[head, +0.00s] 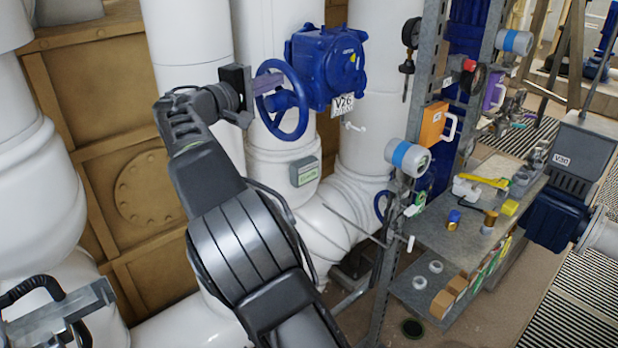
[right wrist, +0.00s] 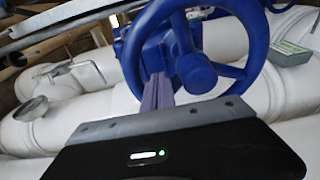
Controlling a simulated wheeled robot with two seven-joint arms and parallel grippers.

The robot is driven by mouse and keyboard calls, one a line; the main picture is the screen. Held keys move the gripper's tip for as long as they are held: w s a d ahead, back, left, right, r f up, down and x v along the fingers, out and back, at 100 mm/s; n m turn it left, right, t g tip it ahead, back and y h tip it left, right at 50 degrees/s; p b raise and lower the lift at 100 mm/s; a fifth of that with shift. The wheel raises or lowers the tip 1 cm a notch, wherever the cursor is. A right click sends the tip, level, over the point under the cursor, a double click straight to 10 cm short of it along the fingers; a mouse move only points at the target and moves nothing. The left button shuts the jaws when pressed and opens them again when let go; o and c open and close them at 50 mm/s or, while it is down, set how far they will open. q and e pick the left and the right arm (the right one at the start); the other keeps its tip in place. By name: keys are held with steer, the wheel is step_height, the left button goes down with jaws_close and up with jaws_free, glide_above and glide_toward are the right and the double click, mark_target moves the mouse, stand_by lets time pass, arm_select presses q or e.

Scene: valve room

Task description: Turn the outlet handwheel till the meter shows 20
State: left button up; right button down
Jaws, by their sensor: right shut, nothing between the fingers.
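A blue handwheel (head: 304,112) with spokes is mounted on a blue valve body (head: 325,65) with a tag that seems to read V26. The wheel also shows in the right wrist view (right wrist: 196,72). My right gripper (head: 272,84) is shut and empty. Its purple fingers (right wrist: 157,94) overlap the wheel's left upper part, close to a spoke and the rim; I cannot tell if they touch. A small grey box with a green label (head: 305,171) sits on the pipe below. I cannot read a meter value. Part of what looks like my left gripper (head: 62,318) shows at lower left, fingers unclear.
Thick white pipes (head: 190,35) stand around the valve. A grey metal post (head: 424,75) carries blue-banded round gauges (head: 408,157) and an orange box (head: 433,125). A cluttered grey workbench (head: 440,235) is at right, near another valve tagged V30 (head: 575,160).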

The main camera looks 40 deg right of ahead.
steer(key=shift+w, duration=0.1)
steer(key=shift+w+f, duration=0.2)
steer(key=shift+w, duration=0.4)
steer(key=shift+w+f, duration=0.1)
steer(key=shift+w, duration=0.05)
steer(key=shift+s+b, duration=0.55)
steer(key=shift+b, duration=0.55)
steer(key=shift+s+r, duration=0.2)
